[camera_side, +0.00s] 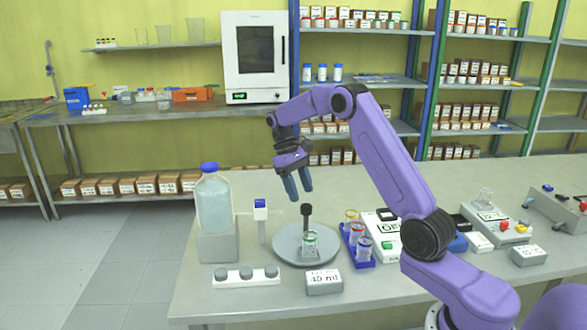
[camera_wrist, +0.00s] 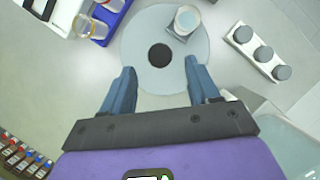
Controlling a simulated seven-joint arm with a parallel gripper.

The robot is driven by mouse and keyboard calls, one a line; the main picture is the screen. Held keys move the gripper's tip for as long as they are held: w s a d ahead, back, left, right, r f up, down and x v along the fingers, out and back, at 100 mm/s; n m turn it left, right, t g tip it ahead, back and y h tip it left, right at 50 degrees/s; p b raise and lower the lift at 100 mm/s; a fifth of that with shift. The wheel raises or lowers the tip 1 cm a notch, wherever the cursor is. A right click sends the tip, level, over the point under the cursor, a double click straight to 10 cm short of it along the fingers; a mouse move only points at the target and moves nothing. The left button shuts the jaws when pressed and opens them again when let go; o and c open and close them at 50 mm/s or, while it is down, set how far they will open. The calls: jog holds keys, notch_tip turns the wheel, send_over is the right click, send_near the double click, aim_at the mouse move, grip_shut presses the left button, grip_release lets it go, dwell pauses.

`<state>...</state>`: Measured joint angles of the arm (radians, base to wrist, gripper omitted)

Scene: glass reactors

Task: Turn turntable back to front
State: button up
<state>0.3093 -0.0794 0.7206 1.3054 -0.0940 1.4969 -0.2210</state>
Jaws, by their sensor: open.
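The turntable (camera_side: 286,247) is a round grey disc on the bench. My gripper (camera_side: 298,193) is open and empty above the disc, pointing down. Its blue fingers (camera_wrist: 160,82) show either side of the knob, apart from it.
A large blue-capped bottle (camera_side: 214,203) stands on a grey block at the left, beside a slim dispenser (camera_side: 261,210). A three-knob strip (camera_side: 246,276) and a "45 ml" sign (camera_side: 324,282) lie in front. A blue rack of glass vessels (camera_side: 357,244) is close on the right.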

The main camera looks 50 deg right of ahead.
jog(key=v, duration=0.7)
jog(key=shift+r, duration=0.2)
jog(key=shift+w, duration=0.1)
jog(key=s+a+r+n+t+h, duration=0.1)
jog(key=s+a+n, duration=0.2)
jog(key=s+a, duration=0.5)
jog(key=s+a+n+t, duration=0.25)
jog(key=s+a, duration=0.25)
jog(key=a, duration=0.7)
jog(key=s+f+n, duration=0.2)
jog(key=s+n, duration=0.1)
jog(key=s, duration=0.9)
jog(key=s+f+n+t+y, duration=0.1)
jog(key=s+f+n, duration=0.2)
jog(key=s, duration=0.9)
jog(key=shift+n, duration=0.45)
